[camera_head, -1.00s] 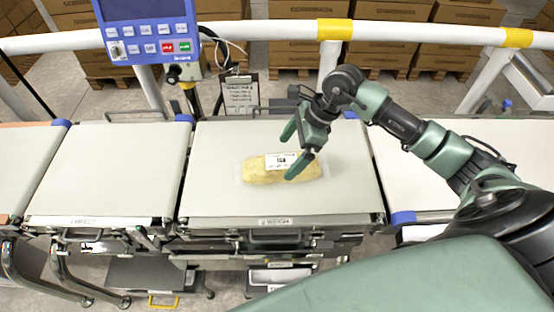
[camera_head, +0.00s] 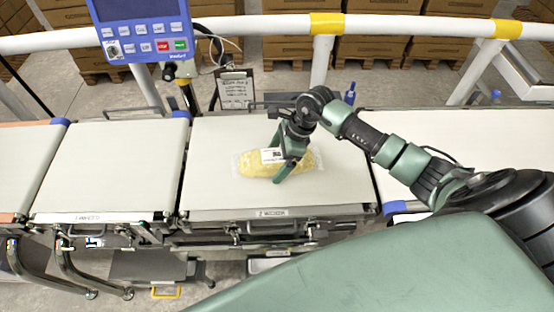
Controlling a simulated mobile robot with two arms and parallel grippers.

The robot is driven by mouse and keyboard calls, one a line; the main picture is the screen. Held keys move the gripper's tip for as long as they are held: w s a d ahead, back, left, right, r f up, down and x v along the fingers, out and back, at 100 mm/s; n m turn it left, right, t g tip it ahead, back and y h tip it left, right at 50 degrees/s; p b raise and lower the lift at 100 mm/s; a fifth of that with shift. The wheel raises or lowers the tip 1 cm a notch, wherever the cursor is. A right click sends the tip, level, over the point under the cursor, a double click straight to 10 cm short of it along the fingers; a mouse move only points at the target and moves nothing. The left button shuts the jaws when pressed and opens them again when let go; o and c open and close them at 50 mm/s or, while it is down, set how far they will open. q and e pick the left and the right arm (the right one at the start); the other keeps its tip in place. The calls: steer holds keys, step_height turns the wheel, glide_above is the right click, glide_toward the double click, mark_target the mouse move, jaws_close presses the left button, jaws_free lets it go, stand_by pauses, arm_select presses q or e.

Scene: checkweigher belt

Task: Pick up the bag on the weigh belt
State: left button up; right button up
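The bag (camera_head: 253,164) is a clear pack with yellowish contents and a white label. It lies flat on the weigh belt (camera_head: 220,190), the pale section whose front edge carries a label. My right gripper (camera_head: 278,160) is low at the bag, its fingers spread. One finger is in front of the bag's right part, the other toward its far side, partly hidden by the hand. I cannot tell whether the fingers touch the bag. My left gripper is not in view.
A blue control panel (camera_head: 143,30) stands behind the belts at the upper left. A white rail (camera_head: 400,27) with yellow bands runs across the back. A clipboard (camera_head: 236,90) hangs behind the weigh belt. Neighbouring belts to the left (camera_head: 110,170) and right (camera_head: 450,130) are empty.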

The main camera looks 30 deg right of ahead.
steer(key=c, duration=1.5)
steer(key=shift+w, duration=0.1)
steer(key=shift+c, duration=0.6)
steer(key=shift+r, duration=0.15)
